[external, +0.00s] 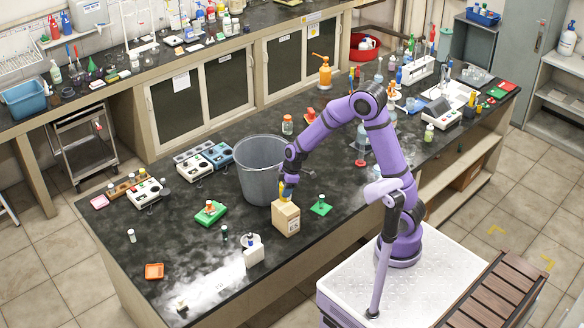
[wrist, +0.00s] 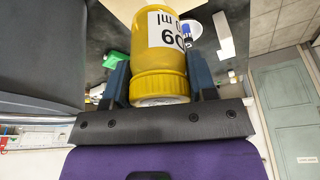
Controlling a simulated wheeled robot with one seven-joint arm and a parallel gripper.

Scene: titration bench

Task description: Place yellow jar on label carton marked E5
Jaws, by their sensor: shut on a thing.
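The yellow jar (wrist: 160,62) is held between the two fingers of my gripper (wrist: 160,80) in the wrist view, with its black-on-white label facing the camera. In the external view my gripper (external: 284,191) is at the top of a tan carton (external: 286,218) near the front edge of the bench. The jar shows there only as a small yellow patch. I cannot tell whether its underside touches the carton. The carton has markings on its front, too small to read, so E5 cannot be confirmed.
A large grey bin (external: 261,168) stands just behind the carton. The front left of the bench has free room.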

